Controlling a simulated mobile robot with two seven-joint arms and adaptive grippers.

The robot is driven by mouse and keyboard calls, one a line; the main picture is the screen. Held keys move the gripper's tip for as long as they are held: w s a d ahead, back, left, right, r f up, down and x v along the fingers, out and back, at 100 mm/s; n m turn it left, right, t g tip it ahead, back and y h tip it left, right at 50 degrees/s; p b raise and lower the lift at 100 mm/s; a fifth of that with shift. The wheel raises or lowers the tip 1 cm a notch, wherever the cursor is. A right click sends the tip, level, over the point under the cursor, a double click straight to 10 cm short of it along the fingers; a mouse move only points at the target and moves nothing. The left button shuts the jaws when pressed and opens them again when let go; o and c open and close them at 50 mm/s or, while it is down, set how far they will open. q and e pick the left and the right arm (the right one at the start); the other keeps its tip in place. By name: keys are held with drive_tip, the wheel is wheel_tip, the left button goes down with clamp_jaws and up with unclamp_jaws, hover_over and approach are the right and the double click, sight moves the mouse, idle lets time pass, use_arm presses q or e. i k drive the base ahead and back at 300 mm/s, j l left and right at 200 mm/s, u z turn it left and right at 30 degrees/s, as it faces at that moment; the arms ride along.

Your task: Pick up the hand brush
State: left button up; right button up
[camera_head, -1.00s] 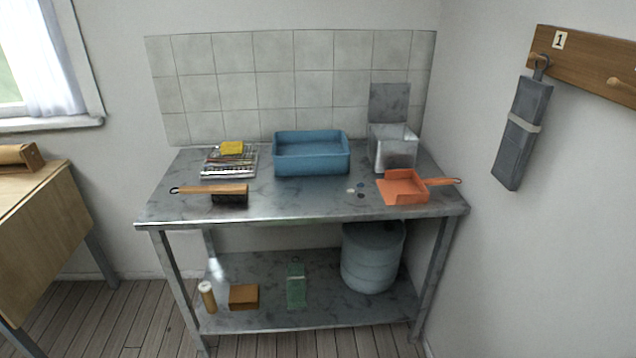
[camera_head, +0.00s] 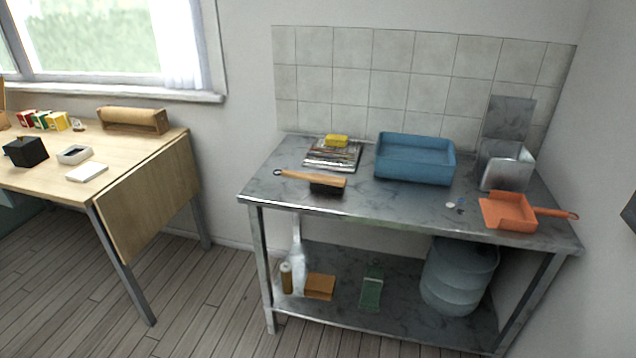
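The hand brush (camera_head: 318,182) lies on the left front part of the metal table (camera_head: 400,208). It has a wooden handle pointing left with a dark hanging loop at its end, and dark bristles under its right part. Neither of my grippers shows in the head view. Nothing covers the brush.
On the metal table stand a blue basin (camera_head: 414,158), a stack of papers with a yellow sponge (camera_head: 337,140), a metal bin (camera_head: 504,168) and an orange dustpan (camera_head: 512,211). A wooden table (camera_head: 150,198) stands left. Wooden floor (camera_head: 195,300) is clear between the tables.

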sight(335, 185)
drive_tip(key=i+l+z, duration=0.1)
drive_tip(key=i+z, duration=0.7)
drive_tip(key=z, duration=0.2)
